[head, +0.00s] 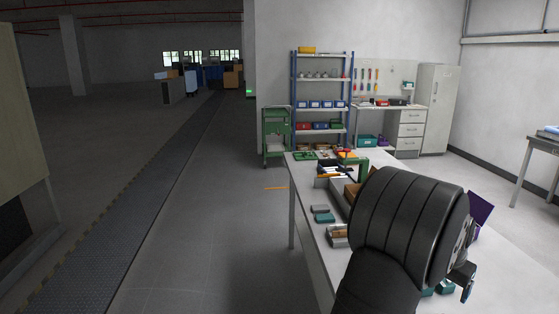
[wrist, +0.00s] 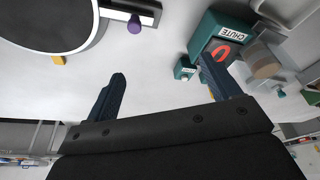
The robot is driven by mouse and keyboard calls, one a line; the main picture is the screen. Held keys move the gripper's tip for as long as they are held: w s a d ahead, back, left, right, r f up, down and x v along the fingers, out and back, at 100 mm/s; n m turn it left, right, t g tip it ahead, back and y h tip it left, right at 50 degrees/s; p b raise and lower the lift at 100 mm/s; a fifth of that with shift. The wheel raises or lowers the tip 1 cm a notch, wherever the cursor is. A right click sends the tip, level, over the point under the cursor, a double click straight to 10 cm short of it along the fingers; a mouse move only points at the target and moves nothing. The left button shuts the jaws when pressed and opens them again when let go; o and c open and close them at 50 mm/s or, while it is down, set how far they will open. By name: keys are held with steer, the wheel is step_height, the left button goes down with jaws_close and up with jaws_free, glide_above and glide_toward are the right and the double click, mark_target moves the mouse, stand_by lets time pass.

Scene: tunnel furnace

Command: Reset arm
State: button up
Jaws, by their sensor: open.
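My gripper shows in the wrist view (wrist: 165,84) with its two dark blue fingers spread wide and nothing between them. The white worktop (wrist: 150,80) lies beyond the fingers. In the head view my black arm rises over the right part of the white table (head: 308,222), and part of the gripper (head: 467,274) shows at its lower right end. The arm hides much of the tabletop behind it.
A teal box labelled CHUTE (wrist: 218,28) is near the right finger, with a small teal block (wrist: 184,69) beside it. A large dark disc (wrist: 45,18) and a purple knob (wrist: 134,24) are at upper left.

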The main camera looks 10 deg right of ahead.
steer(key=s+a+r+n, duration=0.3)
steer(key=a+r+n, duration=0.1)
steer(key=r, duration=0.3)
steer(key=s+a+r+n+h, duration=0.1)
steer(key=s+a+r+n, duration=0.1)
steer(key=a+r+n, duration=0.3)
steer(key=s+a+r+n, duration=0.2)
steer(key=s+r+n, duration=0.1)
steer(key=r, duration=0.5)
steer(key=shift+t, duration=0.3)
steer(key=shift+x, duration=2.95)
steer(key=shift+w, duration=0.2)
